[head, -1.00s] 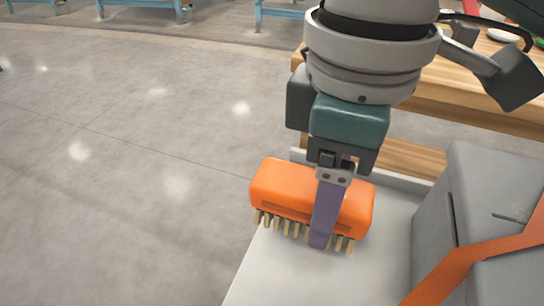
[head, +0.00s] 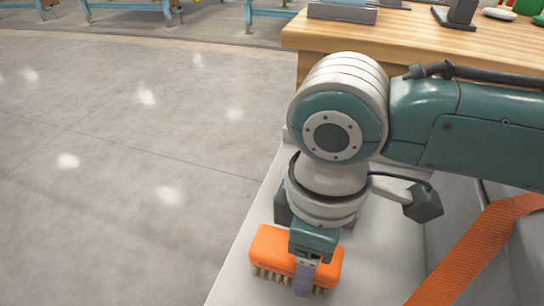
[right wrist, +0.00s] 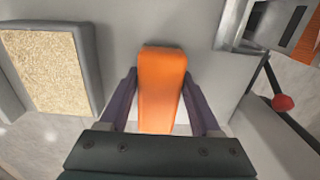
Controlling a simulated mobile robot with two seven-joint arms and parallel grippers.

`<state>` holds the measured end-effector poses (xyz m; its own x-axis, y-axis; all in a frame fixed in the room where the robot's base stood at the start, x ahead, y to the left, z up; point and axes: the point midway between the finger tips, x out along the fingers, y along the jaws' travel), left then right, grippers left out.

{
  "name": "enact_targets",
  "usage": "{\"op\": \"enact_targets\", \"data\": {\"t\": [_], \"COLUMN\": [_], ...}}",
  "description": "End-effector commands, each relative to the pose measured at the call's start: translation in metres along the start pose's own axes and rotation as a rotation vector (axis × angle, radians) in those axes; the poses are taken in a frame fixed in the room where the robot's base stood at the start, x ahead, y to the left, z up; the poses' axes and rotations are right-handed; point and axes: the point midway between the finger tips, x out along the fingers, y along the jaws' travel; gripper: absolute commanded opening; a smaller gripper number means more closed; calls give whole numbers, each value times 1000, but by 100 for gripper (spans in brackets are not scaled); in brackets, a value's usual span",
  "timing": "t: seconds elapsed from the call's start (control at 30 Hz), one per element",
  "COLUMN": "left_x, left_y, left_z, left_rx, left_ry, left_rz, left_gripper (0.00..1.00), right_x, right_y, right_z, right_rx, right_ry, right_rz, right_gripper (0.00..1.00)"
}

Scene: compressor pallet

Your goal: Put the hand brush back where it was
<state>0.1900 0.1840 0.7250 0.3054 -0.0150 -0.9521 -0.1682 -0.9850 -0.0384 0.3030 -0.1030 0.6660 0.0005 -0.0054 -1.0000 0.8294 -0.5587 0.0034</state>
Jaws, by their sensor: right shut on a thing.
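The hand brush has an orange back (head: 272,246) and pale bristles pointing down. It is at the lower middle of the head view, over a light grey flat surface (head: 250,226) near that surface's left edge. My right gripper (head: 303,284) is shut on the brush from above, with a finger across its near side. In the right wrist view the brush (right wrist: 161,85) sits between both purple fingers. I cannot tell whether the bristles touch the surface. My left gripper is not in view.
An orange webbing strap (head: 480,245) runs over a grey body on the right. A wooden bench (head: 300,38) stands behind the arm. Open concrete floor lies left. The right wrist view shows a tan textured panel (right wrist: 48,72) and a red ball knob (right wrist: 283,102).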

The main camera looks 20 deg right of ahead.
Motion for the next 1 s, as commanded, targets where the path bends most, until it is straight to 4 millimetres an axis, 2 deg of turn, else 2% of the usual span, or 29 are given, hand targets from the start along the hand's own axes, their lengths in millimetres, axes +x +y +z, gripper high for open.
{"op": "enact_targets", "data": {"t": [0.33, 0.37, 0.6, 0.87, 1.0], "left_x": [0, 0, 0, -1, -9], "left_y": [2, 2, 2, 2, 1], "left_z": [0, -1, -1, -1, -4], "left_rx": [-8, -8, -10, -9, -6], "left_ry": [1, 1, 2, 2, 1], "left_rz": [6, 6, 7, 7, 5], "left_gripper": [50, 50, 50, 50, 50], "right_x": [3, 2, 2, 0, -16], "right_y": [0, 0, 0, 0, 0], "right_z": [0, 0, 0, 0, -1], "right_rx": [1, 1, 1, 1, 0], "right_ry": [2, 2, 1, 2, 4], "right_rz": [0, 0, 0, 0, 0], "right_gripper": [12, 68, 94, 94, 94]}}
